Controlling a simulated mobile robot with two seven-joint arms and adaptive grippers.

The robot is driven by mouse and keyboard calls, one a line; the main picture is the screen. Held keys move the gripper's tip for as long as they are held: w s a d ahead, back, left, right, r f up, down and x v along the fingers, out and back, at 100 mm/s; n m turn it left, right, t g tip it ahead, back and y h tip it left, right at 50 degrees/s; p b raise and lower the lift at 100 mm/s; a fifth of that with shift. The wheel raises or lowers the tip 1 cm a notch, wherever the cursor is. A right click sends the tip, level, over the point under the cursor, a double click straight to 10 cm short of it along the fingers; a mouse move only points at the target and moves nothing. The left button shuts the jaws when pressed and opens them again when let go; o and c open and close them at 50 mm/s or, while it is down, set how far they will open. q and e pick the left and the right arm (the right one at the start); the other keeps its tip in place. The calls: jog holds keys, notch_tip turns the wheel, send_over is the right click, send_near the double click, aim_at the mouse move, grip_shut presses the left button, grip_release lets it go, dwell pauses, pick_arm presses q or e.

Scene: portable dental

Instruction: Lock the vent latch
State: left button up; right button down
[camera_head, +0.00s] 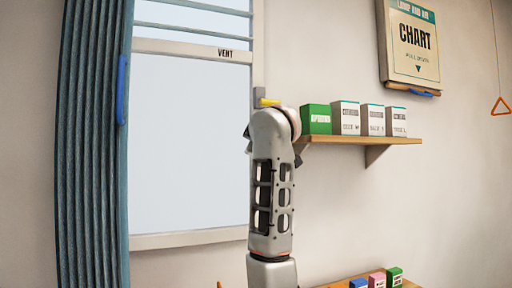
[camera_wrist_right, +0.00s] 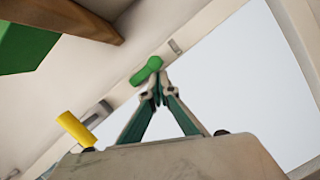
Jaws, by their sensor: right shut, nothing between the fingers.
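The window's vent section (camera_head: 195,12) is at the top, with the word VENT on the bar below it. A yellow piece (camera_head: 268,102) shows by the right window frame, just above my right arm. In the right wrist view, a yellow handle (camera_wrist_right: 76,128) and a green handle (camera_wrist_right: 147,71) are mounted along the frame. I cannot tell which is the vent latch. My right gripper (camera_wrist_right: 158,82) is shut and empty, its fingertips beside the green handle; whether they touch it is unclear. In the head view, my arm hides this gripper. My left gripper is not in view.
A wooden shelf (camera_head: 362,140) with several small boxes stands close to the right of my arm. A blue curtain (camera_head: 92,150) hangs left of the window. A chart (camera_head: 412,40) hangs at upper right. A lower surface with small boxes (camera_head: 377,280) is at the bottom.

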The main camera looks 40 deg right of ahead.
jog(key=shift+d+f+n, duration=0.1)
jog(key=shift+n, duration=0.3)
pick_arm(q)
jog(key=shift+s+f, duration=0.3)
